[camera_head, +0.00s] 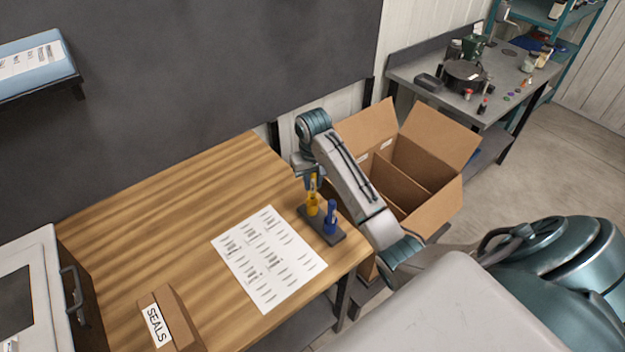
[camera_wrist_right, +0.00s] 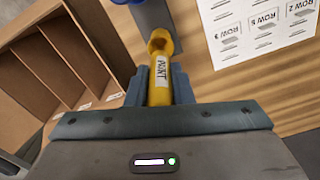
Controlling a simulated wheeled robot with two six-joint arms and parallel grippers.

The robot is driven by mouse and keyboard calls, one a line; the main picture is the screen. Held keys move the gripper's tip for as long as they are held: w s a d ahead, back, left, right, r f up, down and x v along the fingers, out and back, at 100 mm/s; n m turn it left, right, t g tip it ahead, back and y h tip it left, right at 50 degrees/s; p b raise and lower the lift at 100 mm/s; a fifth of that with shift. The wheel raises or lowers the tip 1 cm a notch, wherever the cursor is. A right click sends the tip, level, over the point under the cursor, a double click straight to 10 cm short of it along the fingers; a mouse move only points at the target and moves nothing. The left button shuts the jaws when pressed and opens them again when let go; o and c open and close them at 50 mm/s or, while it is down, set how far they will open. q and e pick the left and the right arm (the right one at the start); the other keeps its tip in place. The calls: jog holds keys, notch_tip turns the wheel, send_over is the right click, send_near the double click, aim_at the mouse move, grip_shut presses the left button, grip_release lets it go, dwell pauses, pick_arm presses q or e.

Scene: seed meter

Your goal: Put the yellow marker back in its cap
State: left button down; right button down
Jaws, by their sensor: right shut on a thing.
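The yellow marker (camera_wrist_right: 160,90), with a PAINT label, is held between the fingers of my right gripper (camera_wrist_right: 160,88). In the head view the marker (camera_head: 313,184) shows under the wrist, roughly upright, right above the yellow cap (camera_head: 313,206). The cap stands in a dark holder (camera_head: 340,238) on the wooden table. In the wrist view a yellow rounded end with a dark opening (camera_wrist_right: 160,42) shows just beyond the marker. I cannot tell whether the marker's tip is inside the cap or only above it. My left gripper is out of view.
A blue marker or cap (camera_head: 330,218) stands in the same holder, close to the yellow cap. A printed sheet (camera_head: 268,258) lies left of the holder. A SEALS box (camera_head: 172,318) is at the table's front. An open cardboard box (camera_head: 435,205) stands right of the table.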

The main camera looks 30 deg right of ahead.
aim_at(313, 196)
jog(key=shift+s+a, duration=0.15)
jog(key=shift+a, duration=0.05)
jog(key=shift+f, duration=0.5)
jog(key=shift+d+f, duration=0.1)
jog(key=shift+f, duration=0.2)
jog(key=shift+f, duration=0.2)
dwell(0.5)
jog(key=shift+f, duration=0.25)
jog(key=shift+f, duration=0.25)
jog(key=shift+f, duration=0.25)
jog(key=shift+f, duration=0.75)
dwell(1.3)
